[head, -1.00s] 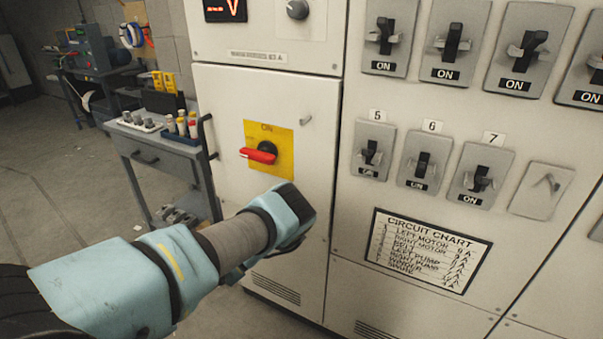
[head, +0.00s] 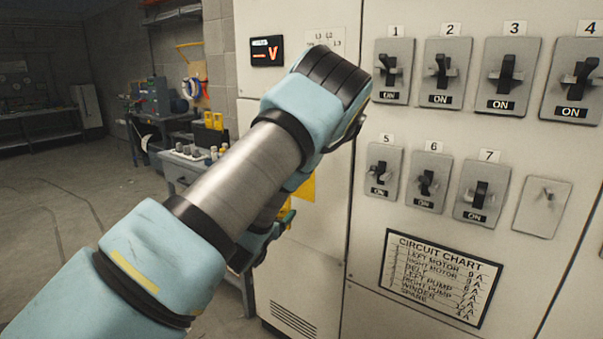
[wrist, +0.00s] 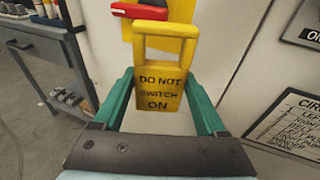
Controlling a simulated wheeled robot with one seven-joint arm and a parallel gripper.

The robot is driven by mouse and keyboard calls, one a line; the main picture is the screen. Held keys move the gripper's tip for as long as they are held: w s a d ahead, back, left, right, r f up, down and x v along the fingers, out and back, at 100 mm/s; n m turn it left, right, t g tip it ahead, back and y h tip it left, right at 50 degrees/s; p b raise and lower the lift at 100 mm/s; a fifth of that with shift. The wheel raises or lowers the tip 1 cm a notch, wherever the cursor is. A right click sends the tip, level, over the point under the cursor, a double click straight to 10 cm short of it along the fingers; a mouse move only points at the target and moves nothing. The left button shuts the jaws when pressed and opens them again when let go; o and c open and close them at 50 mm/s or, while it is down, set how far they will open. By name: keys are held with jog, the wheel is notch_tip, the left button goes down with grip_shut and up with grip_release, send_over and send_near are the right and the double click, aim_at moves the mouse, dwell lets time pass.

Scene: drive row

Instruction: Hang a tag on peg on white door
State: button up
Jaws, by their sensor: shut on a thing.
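My gripper (wrist: 158,84) has green fingers and is shut on a yellow tag (wrist: 157,100) reading "DO NOT SWITCH ON". The tag is upright, with its open frame-like loop at the top. In the wrist view the loop lies below the red switch handle (wrist: 140,11) and overlaps the yellow plate (wrist: 187,48) in the picture; I cannot tell the gap. The white door (head: 322,242) is behind my arm in the head view. My arm covers most of the yellow plate (head: 307,190) there. I cannot see the peg in either current view.
A panel of numbered switches (head: 505,82) and a circuit chart (head: 441,278) are right of the door. A grey tool cart (head: 180,172) stands to the left, with a workbench behind it. Open floor (head: 70,215) lies at the left.

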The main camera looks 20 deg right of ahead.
jog(key=s+d+r+m+g+h+b, duration=0.1)
jog(key=d+r+m+g+h, duration=0.15)
jog(key=r, duration=0.45)
jog(key=s+d+r+m+g+h+b, duration=0.1)
jog(key=d+r+m+g, duration=0.15)
jog(key=r, duration=0.55)
jog(key=shift+n, duration=0.5)
jog(key=shift+p+x, duration=1.8)
jog(key=shift+x, duration=2.7)
jog(key=shift+w+d+f+b, duration=0.1)
jog(key=shift+d+f+b, duration=0.2)
jog(key=shift+d+b, duration=0.35)
jog(key=shift+w+f+b, duration=0.1)
jog(key=shift+w+b, duration=0.05)
jog(key=shift+b, duration=0.55)
jog(key=o, duration=1.3)
jog(key=shift+c, duration=0.2)
